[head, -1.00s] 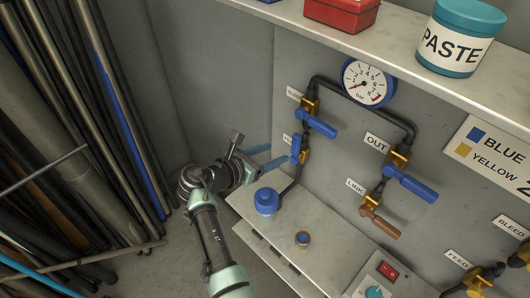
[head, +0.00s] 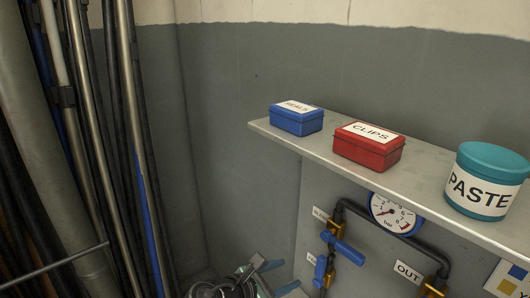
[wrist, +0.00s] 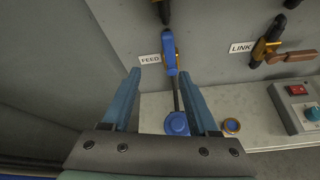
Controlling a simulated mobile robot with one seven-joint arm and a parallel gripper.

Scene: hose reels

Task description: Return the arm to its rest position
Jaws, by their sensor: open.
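My gripper (head: 279,277) shows at the bottom edge of the head view, left of the pipework; most of my arm is below the picture. In the wrist view my gripper (wrist: 160,76) has its two blue-grey fingers spread apart, with nothing held between them. Beyond the fingers a blue-handled valve (wrist: 170,48) hangs on the wall beside the label FEED (wrist: 150,60). A round blue knob (wrist: 177,123) shows between the fingers, farther off on the grey bench. I cannot tell any contact with it.
A shelf (head: 345,165) juts out at right with a blue SEALS box (head: 297,122), red CLIPS box (head: 368,150) and teal PASTE tub (head: 484,185). A gauge (head: 395,213) hangs below. Poles (head: 95,150) lean at left. The switch box (wrist: 305,108) stands on the bench.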

